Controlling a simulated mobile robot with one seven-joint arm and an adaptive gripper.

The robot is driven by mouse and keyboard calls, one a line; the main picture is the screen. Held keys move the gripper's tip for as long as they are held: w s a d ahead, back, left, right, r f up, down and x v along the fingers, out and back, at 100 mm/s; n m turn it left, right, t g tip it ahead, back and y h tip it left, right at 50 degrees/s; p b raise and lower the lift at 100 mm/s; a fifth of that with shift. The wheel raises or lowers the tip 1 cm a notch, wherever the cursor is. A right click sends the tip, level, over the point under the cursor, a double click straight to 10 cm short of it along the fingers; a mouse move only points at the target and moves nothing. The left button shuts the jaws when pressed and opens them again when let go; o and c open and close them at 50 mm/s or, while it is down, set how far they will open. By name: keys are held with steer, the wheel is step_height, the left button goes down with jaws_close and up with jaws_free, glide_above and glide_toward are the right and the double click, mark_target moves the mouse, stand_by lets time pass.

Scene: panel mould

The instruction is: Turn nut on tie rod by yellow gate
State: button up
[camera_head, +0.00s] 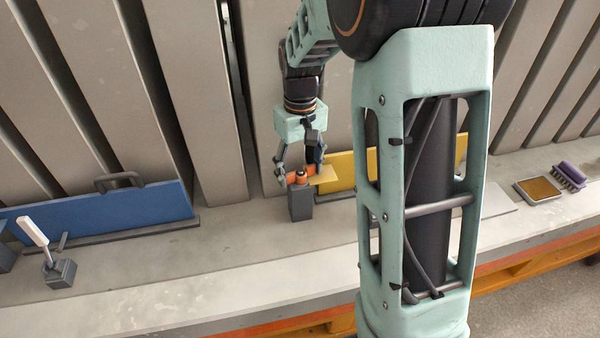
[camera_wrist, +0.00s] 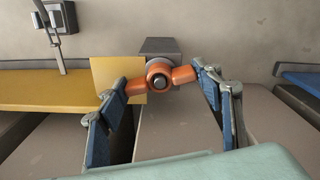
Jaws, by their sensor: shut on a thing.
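An orange wing nut (camera_wrist: 160,76) sits on the dark end of a tie rod (camera_wrist: 159,83) above a grey block (camera_head: 301,204). It also shows in the head view (camera_head: 321,178). My gripper (camera_wrist: 165,82) is shut on the nut, with one blue-padded finger against each orange wing. In the head view my gripper (camera_head: 300,178) reaches down to the nut from above. The yellow gate (camera_head: 345,168) stands just behind and to the right of the block, partly hidden by my arm. It lies at the left in the wrist view (camera_wrist: 45,90).
A yellow plate (camera_wrist: 112,75) lies beside the nut. A blue gate (camera_head: 105,212) with a dark handle stands at left. A white-handled lever (camera_head: 35,232) is nearer the left edge. A purple brush (camera_head: 570,175) and a shallow tray (camera_head: 520,187) lie at right. Grey panels rise behind.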

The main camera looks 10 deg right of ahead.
steer(key=shift+m, duration=0.8)
steer(key=m, duration=0.2)
steer(key=shift+r+m+p, duration=0.1)
steer(key=shift+m+p, duration=0.2)
steer(key=shift+c, duration=0.5)
steer(key=shift+m, duration=0.4)
steer(key=c, duration=0.4)
steer(key=shift+c, duration=0.2)
steer(key=m, duration=0.3)
steer(key=shift+p, duration=0.4)
steer(key=shift+c, duration=0.2)
steer(key=shift+m, duration=0.3)
jaws_close()
steer(key=o, duration=1.1)
jaws_free()
steer(key=shift+c, duration=0.2)
